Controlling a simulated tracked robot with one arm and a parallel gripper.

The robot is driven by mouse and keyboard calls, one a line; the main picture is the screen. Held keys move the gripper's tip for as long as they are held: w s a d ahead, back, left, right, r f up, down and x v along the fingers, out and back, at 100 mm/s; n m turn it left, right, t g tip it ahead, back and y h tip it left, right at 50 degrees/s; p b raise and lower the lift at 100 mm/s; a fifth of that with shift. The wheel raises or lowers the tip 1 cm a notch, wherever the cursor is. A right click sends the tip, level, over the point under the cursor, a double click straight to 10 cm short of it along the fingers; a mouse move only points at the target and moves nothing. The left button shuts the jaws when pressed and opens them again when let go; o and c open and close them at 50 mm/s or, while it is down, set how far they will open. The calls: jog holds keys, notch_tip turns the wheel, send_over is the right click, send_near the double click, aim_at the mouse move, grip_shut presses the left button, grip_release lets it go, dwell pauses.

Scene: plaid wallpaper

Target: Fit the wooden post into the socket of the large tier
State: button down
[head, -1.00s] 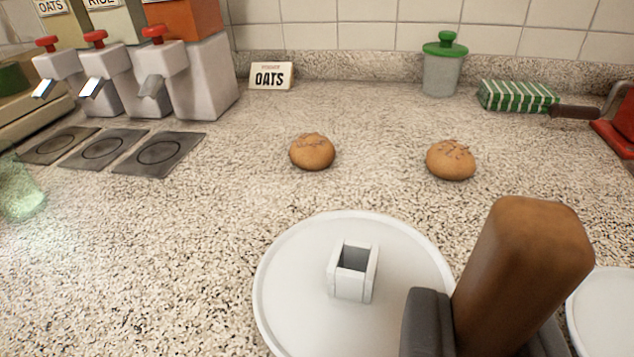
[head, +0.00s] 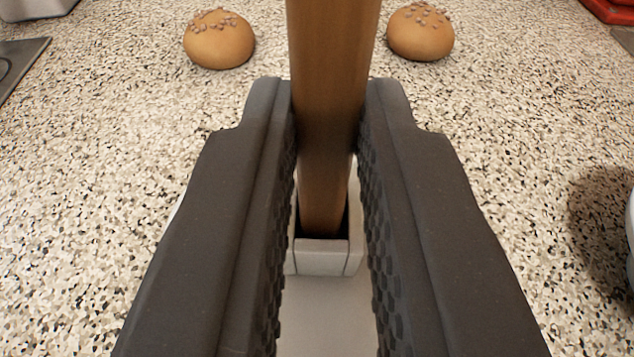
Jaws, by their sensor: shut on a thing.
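The brown wooden post (head: 330,90) stands upright between the two dark fingers of my gripper (head: 327,125), which is shut on it. The post's lower end is at the white square socket (head: 322,257) and shows inside its opening, behind the front wall. How deep it sits I cannot tell. The socket stands on the large white tier (head: 322,310), of which only a strip shows between my fingers; the fingers hide most of the rest.
Two seeded buns lie on the speckled counter beyond the socket, one at the left (head: 219,39) and one at the right (head: 420,32). A pale rounded edge (head: 631,235) shows at the far right, with a shadow beside it. The counter between is clear.

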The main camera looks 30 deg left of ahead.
jog(key=shift+f, duration=0.15)
jog(key=c, duration=1.4)
grip_release()
jog(key=p+v, duration=0.1)
jog(key=v, duration=1.1)
jog(key=shift+p, duration=0.4)
